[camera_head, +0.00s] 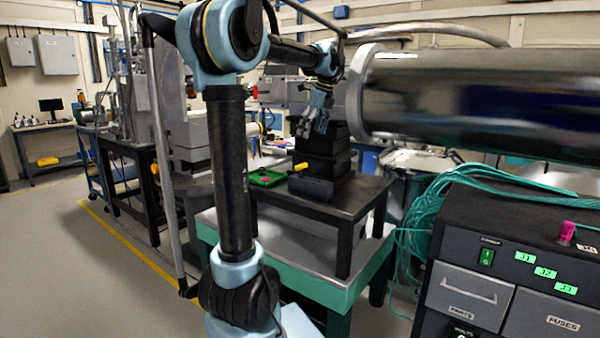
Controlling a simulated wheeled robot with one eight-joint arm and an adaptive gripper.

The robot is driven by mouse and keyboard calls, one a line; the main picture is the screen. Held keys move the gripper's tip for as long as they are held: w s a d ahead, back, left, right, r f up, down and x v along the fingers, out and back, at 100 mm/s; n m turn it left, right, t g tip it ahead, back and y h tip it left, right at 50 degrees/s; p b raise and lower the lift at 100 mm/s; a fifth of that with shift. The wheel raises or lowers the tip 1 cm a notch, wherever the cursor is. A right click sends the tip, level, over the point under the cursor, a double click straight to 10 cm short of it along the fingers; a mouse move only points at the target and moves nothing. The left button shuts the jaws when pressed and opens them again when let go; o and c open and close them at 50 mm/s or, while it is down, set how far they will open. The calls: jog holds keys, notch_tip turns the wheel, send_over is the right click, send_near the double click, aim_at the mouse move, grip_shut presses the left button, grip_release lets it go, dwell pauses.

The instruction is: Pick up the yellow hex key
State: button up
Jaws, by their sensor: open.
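My gripper (312,127) is at the end of my raised arm, in the upper middle of the view. It is open, small in the picture, and points down in front of a dark stacked block (322,165). A small yellow piece (300,167) shows at the left side of this block, lower than my gripper and apart from it. It may be the yellow hex key, but its shape is too small to tell. A green tray (265,178) lies to its left on the dark table (318,208); its contents are unclear.
A large shiny metal cylinder (450,100) fills the upper right, close to my gripper's right. A dark cabinet (520,260) with drawers and green cables (450,195) stands at the lower right. Metal equipment (140,95) stands to the left. Floor at the lower left (70,270) is clear.

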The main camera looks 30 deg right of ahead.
aim_at(302, 164)
jog(key=x, duration=1)
jog(key=shift+w+f, duration=0.1)
jog(key=shift+f, duration=0.25)
jog(key=shift+x, duration=2.8)
jog(key=shift+a, duration=0.1)
jog(key=c, duration=1.2)
